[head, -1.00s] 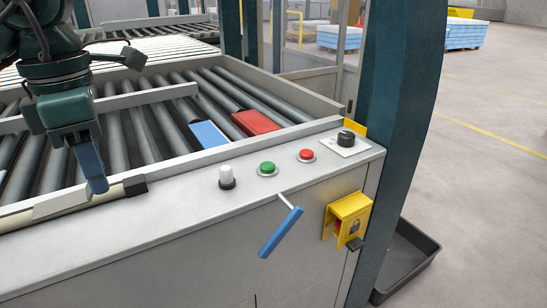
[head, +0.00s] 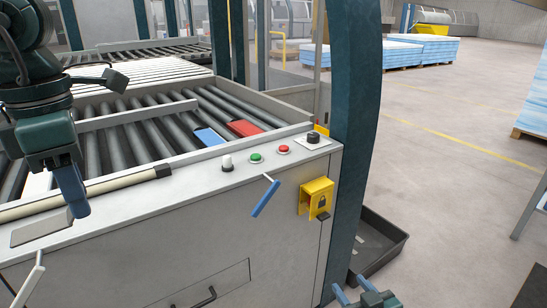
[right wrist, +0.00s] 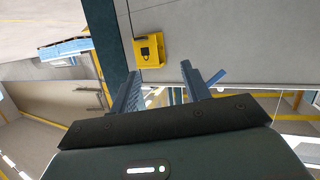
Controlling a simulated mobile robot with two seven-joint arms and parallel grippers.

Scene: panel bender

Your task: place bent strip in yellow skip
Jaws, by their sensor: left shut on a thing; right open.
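My left gripper (head: 78,212) is at the left of the head view, pointing down over the front edge of the roller machine. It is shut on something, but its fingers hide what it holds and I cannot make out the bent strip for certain. A pale angled piece (head: 30,280) shows below it at the lower left; I cannot tell whether the gripper touches it. A yellow container (head: 433,29), which may be the skip, is far off behind blue stacks. My right gripper (head: 350,285) is open and empty low in the head view; it also shows in the right wrist view (right wrist: 160,68).
The roller machine (head: 190,215) fills the left, with buttons, a blue-handled lever (head: 265,197) and a yellow lock box (head: 317,197). A dark teal post (head: 352,120) and a black floor tray (head: 380,248) stand beside it. Open floor (head: 450,170) lies right, with blue stacks (head: 415,48) beyond.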

